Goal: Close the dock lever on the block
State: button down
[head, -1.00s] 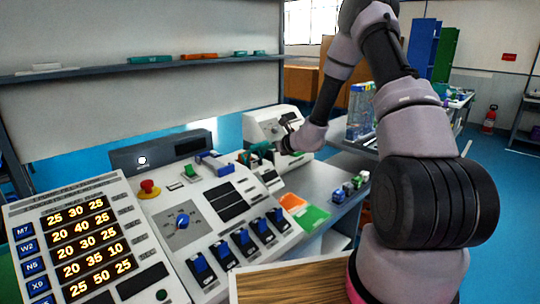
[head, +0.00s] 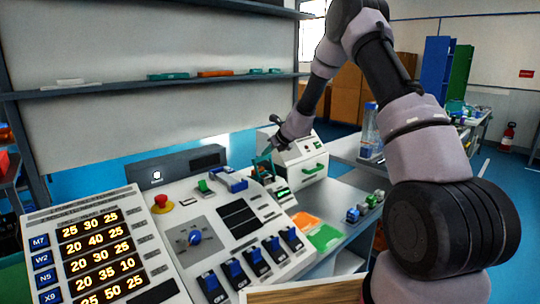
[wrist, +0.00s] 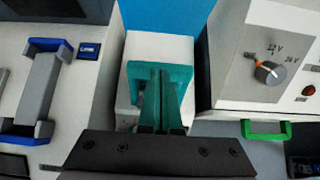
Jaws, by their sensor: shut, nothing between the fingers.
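My gripper (wrist: 159,88) is shut and empty. In the wrist view its closed fingers overlap a teal U-shaped frame (wrist: 183,73) that stands at a white block (wrist: 160,47). I take this frame for the dock lever, but cannot tell for sure. I cannot tell whether the fingers touch it. In the head view my gripper (head: 266,157) is low between the sloped panel and the white box, with teal parts around it. A grey bar with blue ends (wrist: 42,90) lies on the panel to the left; it also shows in the head view (head: 231,180).
The sloped control panel (head: 262,228) has a red knob, a dial and several blue switches. A white box (wrist: 255,75) with a dial and green handle stands close right of my gripper. Small coloured blocks (head: 362,207) lie on the bench. A shelf (head: 120,87) runs behind.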

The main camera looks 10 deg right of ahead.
jog(key=shift+w+a, duration=0.35)
jog(key=shift+w, duration=0.1)
dwell(0.4)
